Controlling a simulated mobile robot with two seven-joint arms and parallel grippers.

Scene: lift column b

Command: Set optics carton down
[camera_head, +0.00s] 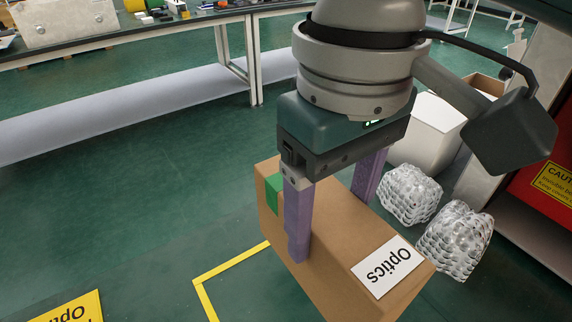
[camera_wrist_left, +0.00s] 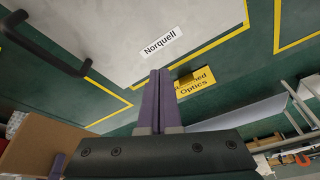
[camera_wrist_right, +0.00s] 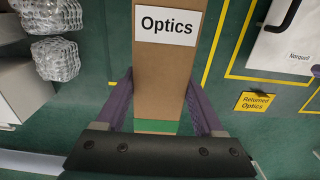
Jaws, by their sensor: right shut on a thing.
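The brown optics carton (camera_head: 330,278) has a white "Optics" label and a green strip, and hangs slightly tilted in the head view. My right gripper (camera_head: 332,222) is shut on it, one purple finger on each side. The carton also shows in the right wrist view (camera_wrist_right: 160,85). It appears above the floor, over part of a yellow floor outline (camera_head: 205,290); the gap beneath is hidden. A yellow "Returned Optics" sign (camera_wrist_right: 255,101) lies beside the outline. My left gripper (camera_wrist_left: 158,98) is shut and empty in the left wrist view, with the carton (camera_wrist_left: 35,145) at lower left.
Two clear bubbly bundles (camera_head: 410,193) and a pale bin (camera_head: 428,130) stand right of the carton. A red caution-labelled unit (camera_head: 545,190) is at the right edge. A grey-white "Norquell" surface (camera_wrist_left: 120,45) lies beyond the sign. A workbench (camera_head: 130,35) runs along the back; green floor between is clear.

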